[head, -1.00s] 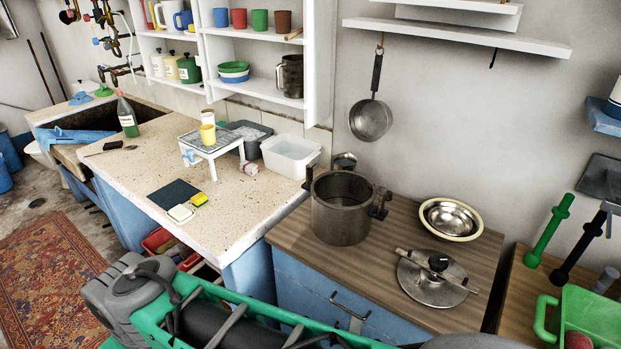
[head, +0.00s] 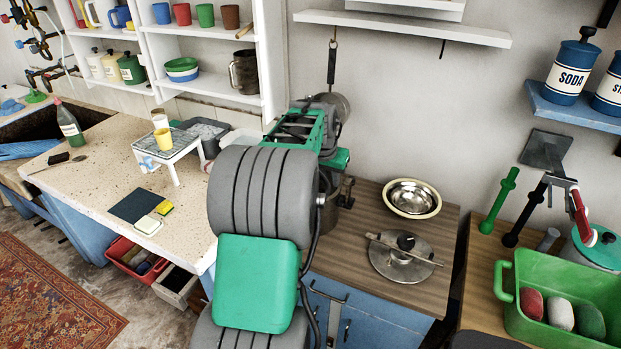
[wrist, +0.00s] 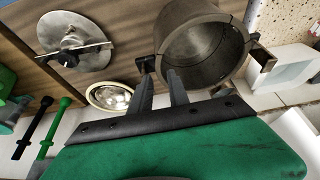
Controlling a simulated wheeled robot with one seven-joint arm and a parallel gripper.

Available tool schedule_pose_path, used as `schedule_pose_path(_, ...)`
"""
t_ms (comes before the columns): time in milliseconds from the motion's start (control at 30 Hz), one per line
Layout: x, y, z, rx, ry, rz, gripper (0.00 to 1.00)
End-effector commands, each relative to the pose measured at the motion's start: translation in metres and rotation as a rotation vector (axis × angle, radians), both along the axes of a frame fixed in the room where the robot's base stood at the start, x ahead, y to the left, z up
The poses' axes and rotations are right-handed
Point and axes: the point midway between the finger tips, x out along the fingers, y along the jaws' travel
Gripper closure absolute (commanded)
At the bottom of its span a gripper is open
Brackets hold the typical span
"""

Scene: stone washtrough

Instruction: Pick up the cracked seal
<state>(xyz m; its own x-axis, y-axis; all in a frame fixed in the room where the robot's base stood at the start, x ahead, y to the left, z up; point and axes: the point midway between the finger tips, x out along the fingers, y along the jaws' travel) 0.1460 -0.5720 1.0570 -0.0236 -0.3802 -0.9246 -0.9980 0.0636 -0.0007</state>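A dark metal pot (wrist: 205,45) with side handles stands open on the wooden counter. In the head view, my arm hides most of it, and one of its handles (head: 347,192) shows beside the arm. Its round metal lid (head: 403,262), with a bar and black knob, lies apart on the counter; the lid also shows in the wrist view (wrist: 78,38). My gripper (wrist: 160,75) has its two fingers apart with nothing between them. In the wrist view they overlap the pot's rim area; contact cannot be told.
A steel bowl with a cream rim (head: 411,198) sits behind the lid. A green crate (head: 560,300) is at right. A small white stand (head: 168,150) is on the speckled counter. A ladle (head: 332,65) hangs on the wall under white shelves (head: 400,28).

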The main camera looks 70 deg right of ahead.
Motion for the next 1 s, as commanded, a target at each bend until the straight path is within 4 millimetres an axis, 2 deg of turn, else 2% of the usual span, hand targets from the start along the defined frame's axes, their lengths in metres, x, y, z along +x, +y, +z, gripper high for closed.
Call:
schedule_pose_path(67, -0.006, -0.006, -0.008, 0.003, 0.001, -0.012, 0.79)
schedule_pose_path(500, -0.009, -0.033, -0.067, 0.001, 0.0, -0.01, 0.79)
schedule_pose_path(733, -0.009, -0.034, -0.07, -0.001, -0.001, -0.009, 0.79)
schedule_pose_path(1000, -0.008, -0.034, -0.07, -0.001, 0.0, -0.009, 1.0)
